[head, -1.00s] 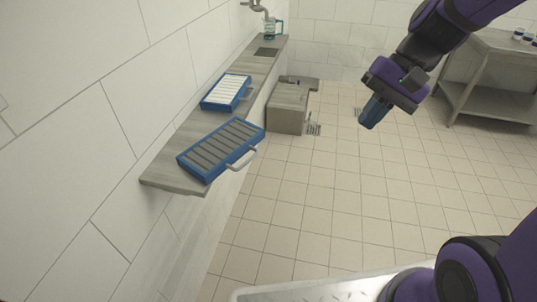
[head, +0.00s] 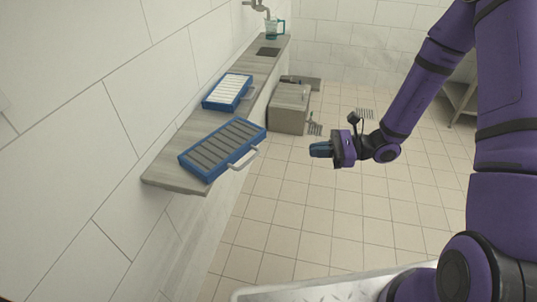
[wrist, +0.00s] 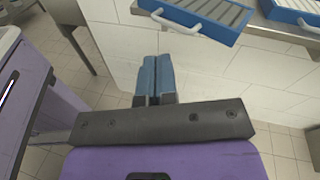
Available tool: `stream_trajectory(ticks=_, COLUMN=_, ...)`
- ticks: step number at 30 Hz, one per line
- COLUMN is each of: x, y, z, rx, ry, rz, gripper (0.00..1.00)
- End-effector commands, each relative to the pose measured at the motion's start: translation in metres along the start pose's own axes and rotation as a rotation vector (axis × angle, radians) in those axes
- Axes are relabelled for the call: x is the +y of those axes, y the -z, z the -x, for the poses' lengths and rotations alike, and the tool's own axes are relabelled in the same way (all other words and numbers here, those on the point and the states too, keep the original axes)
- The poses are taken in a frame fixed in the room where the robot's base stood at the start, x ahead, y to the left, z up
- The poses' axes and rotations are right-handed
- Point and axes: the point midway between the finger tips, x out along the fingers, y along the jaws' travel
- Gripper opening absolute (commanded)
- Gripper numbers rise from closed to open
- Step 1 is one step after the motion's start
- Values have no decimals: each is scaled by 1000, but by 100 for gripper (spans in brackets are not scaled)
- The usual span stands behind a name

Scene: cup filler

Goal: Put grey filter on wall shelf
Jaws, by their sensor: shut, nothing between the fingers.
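The grey filter (head: 222,148) has a blue frame with grey slats and a light handle on its right side. It lies on the near end of the wall shelf (head: 172,178), with its handle side over the shelf's front edge. It also shows at the top of the wrist view (wrist: 222,12). My gripper (head: 312,149) is shut and empty, in the air to the right of the filter and apart from it. Its blue fingers (wrist: 158,75) are together in the wrist view and point toward the wall below the shelf.
A second blue-framed filter with white slats (head: 228,91) lies farther along the shelf. A glass jug (head: 273,27) stands at the far end under a tap (head: 258,5). A grey box-like unit (head: 289,108) stands on the floor. The tiled floor between is clear.

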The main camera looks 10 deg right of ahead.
Motion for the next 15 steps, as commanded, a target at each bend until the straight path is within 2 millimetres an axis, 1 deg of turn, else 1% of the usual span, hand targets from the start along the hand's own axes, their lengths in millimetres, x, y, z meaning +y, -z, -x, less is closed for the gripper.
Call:
stream_trajectory(ticks=1, x=0, y=14, z=-1, rx=-18, ry=44, rz=-46, gripper=0)
stream_trajectory(ticks=3, x=-2, y=30, z=-2, rx=-35, ry=102, rz=-97, gripper=0)
stream_trajectory(ticks=6, x=-4, y=48, z=-2, rx=-54, ry=170, rz=-153, gripper=0)
stream_trajectory(ticks=10, x=-4, y=62, z=-3, rx=-67, ry=222, rz=-196, gripper=0)
stream_trajectory(ticks=15, x=-6, y=68, z=-8, rx=-71, ry=242, rz=-211, gripper=0)
